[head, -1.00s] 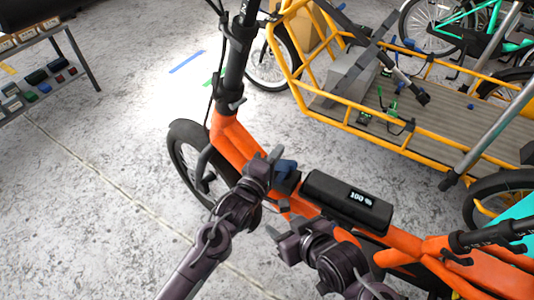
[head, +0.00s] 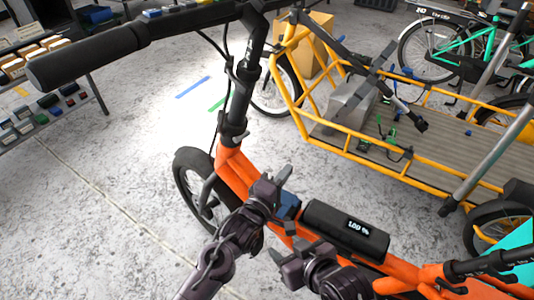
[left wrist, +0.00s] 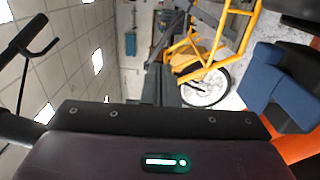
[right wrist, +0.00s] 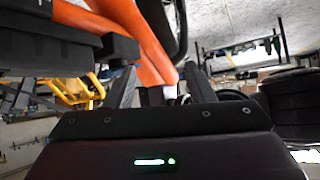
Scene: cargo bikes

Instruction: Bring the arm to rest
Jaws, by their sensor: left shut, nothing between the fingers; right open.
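My left gripper (head: 284,180) is shut and empty, just above the orange frame of a bike. In the left wrist view the blue block (left wrist: 264,78) is to the right, apart from the shut fingers (left wrist: 166,84). My right gripper (head: 283,258) is lower, beside the battery's near side, open. In the right wrist view its two fingers (right wrist: 160,90) stand apart with nothing between them.
The orange bike frame (head: 236,172) and its black handlebar (head: 130,38) are close to my arms. A yellow cargo bike (head: 390,155) stands behind at the right. A shelf with small boxes (head: 45,105) is at far left. The floor (head: 110,165) between is clear.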

